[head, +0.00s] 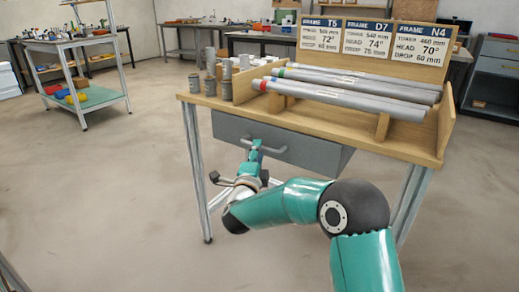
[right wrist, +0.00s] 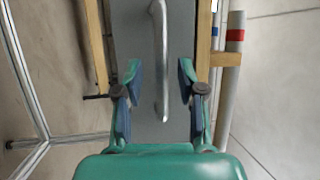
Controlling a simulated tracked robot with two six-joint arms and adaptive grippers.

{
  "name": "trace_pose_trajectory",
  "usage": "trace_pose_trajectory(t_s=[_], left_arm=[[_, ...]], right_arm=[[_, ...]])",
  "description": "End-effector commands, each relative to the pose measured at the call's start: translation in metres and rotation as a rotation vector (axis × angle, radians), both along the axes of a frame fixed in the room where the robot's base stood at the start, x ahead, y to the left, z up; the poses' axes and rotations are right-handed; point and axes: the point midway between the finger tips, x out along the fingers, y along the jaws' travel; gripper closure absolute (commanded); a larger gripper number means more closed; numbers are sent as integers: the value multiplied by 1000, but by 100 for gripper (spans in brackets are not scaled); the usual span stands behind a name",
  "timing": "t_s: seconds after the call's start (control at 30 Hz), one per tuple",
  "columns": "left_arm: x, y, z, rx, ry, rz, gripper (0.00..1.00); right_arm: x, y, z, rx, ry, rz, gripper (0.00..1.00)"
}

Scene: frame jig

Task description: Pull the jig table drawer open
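The jig table (head: 405,150) is wooden on metal legs. Its grey drawer (head: 318,153) sits under the top; I cannot tell whether it is slightly out. The bar handle (head: 275,149) is on the drawer front. My right gripper (head: 255,150) is at the handle's left part in the head view. In the right wrist view, the open fingers of my right gripper (right wrist: 158,72) stand on either side of the handle (right wrist: 162,40), with gaps showing on both sides. The drawer front (right wrist: 138,30) lies behind it. My left gripper is not in view.
Grey tubes (head: 350,97) lie in a wooden rack on the jig table, under sign cards (head: 368,42). Several metal cylinders (head: 226,85) stand at its left end. A trolley (head: 100,98) stands at the far left. The floor (head: 110,200) before the drawer is clear.

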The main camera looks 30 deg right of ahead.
Motion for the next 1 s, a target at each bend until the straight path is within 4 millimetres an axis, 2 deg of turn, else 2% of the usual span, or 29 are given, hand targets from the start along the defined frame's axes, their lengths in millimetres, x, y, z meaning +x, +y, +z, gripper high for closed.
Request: trace_pose_trajectory(t_s=[0.2, 0.57, 0.8, 1.0], left_arm=[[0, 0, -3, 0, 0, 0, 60], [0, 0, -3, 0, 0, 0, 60], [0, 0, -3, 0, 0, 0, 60], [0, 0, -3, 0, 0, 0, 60]], right_arm=[[16, -16, 3, 1, 0, -2, 61], [19, -20, 4, 0, 1, -1, 61], [19, -20, 4, 0, 1, -1, 99], [19, -20, 3, 2, 2, -2, 100]])
